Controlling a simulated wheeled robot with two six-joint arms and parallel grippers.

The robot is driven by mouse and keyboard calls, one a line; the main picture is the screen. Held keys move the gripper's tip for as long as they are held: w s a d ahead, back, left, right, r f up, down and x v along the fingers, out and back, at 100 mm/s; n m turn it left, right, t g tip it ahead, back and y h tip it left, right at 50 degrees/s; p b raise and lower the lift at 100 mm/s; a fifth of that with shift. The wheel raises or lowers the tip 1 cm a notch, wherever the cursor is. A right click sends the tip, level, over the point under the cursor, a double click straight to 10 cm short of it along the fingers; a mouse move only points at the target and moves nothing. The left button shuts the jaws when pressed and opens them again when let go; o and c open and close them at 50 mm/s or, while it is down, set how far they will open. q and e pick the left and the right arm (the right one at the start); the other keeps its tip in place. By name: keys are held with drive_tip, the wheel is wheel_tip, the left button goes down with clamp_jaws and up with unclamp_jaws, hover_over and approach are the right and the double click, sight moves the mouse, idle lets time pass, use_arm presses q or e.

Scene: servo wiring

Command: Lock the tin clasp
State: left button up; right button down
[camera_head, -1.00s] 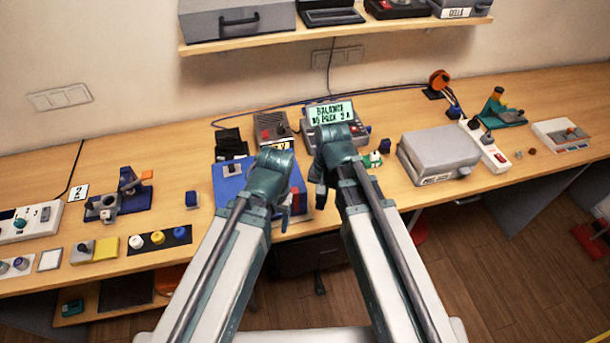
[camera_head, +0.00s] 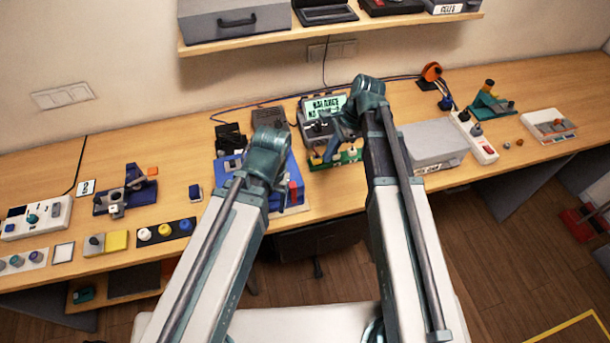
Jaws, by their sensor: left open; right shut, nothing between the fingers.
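A closed grey tin (camera_head: 432,138) sits at the right of centre on the bench, with a pale label on its front. Its clasp is too small to make out clearly. My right arm passes in front of the tin's left end. My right gripper (camera_head: 328,142) is left of the tin, over a green board, and is shut with nothing in it. My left gripper (camera_head: 262,172) is over the blue mat, apart from the tin. It is open, and its fingers are mostly hidden by its own wrist.
A display unit (camera_head: 313,124) stands behind my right gripper. A green board (camera_head: 347,158) lies in front of it. A power strip (camera_head: 476,138) lies right of the tin. A blue mat (camera_head: 228,192) is under my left gripper. A shelf (camera_head: 335,32) hangs above.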

drive_tip(key=b, duration=0.9)
approach(299, 187)
wheel_tip(299, 187, down, 5)
drive_tip(key=d, duration=0.2)
drive_tip(key=a, duration=0.3)
drive_tip(key=shift+f, duration=0.2)
drive_tip(key=shift+s+a, duration=0.2)
drive_tip(key=shift+a, duration=0.4)
